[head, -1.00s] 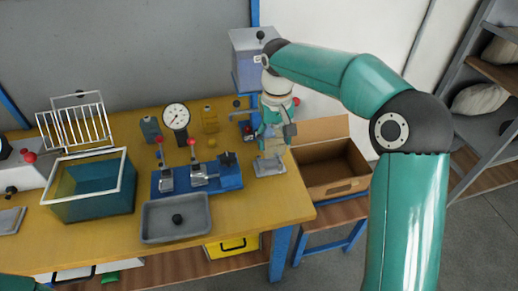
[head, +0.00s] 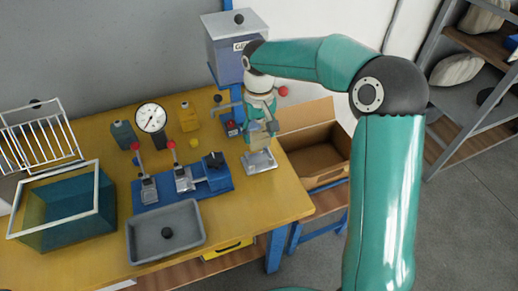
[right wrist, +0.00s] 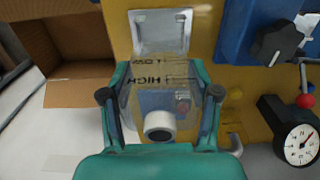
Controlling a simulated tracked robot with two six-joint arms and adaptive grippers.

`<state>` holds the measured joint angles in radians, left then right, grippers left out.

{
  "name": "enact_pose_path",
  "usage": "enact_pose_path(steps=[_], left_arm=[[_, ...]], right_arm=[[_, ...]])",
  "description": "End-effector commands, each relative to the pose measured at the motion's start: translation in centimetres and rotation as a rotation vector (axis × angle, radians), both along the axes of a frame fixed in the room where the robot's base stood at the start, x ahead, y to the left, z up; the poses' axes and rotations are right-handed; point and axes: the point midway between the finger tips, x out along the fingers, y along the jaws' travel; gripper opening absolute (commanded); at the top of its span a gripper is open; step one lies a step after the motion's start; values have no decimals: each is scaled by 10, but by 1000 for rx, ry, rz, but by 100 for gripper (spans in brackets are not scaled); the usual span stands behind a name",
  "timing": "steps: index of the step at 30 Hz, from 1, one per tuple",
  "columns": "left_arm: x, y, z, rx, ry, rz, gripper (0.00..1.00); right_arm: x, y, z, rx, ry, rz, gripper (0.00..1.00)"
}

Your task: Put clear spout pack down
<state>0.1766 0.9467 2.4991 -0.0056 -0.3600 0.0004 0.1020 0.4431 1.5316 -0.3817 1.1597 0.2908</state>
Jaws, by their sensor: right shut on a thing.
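My right gripper (head: 260,128) is over the right end of the yellow bench, beside the blue post. In the right wrist view its two fingers (right wrist: 160,97) are shut on the sides of the clear spout pack (right wrist: 148,101). The pack is see-through, with mirrored-looking print near its far edge and a white round spout (right wrist: 159,124) towards the camera. In the head view the pack is mostly hidden by the gripper. A bare metal plate (head: 259,162) lies just below the gripper; I cannot tell whether the pack touches it. My left gripper is not in view.
An open cardboard box (head: 316,162) stands right of the bench. A blue fixture with levers (head: 183,188), a grey tray (head: 150,245), a dial gauge (head: 151,118) and a teal tank (head: 62,220) stand to the left. A grey box (head: 235,40) tops the post.

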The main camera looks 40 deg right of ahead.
Motion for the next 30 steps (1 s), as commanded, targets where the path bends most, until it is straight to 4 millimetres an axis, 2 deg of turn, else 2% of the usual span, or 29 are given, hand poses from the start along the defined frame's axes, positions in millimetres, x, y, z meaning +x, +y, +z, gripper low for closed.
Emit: enact_pose_path(steps=[3,10,18,29,30], left_arm=[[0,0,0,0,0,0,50],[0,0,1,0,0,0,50],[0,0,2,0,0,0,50],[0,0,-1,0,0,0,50],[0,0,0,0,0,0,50]], right_arm=[[0,1,-19,1,2,3,21],[1,2,-36,0,1,4,21],[1,2,-70,1,0,5,21],[2,3,-74,1,-1,6,21],[2,3,-73,1,-1,6,66]])
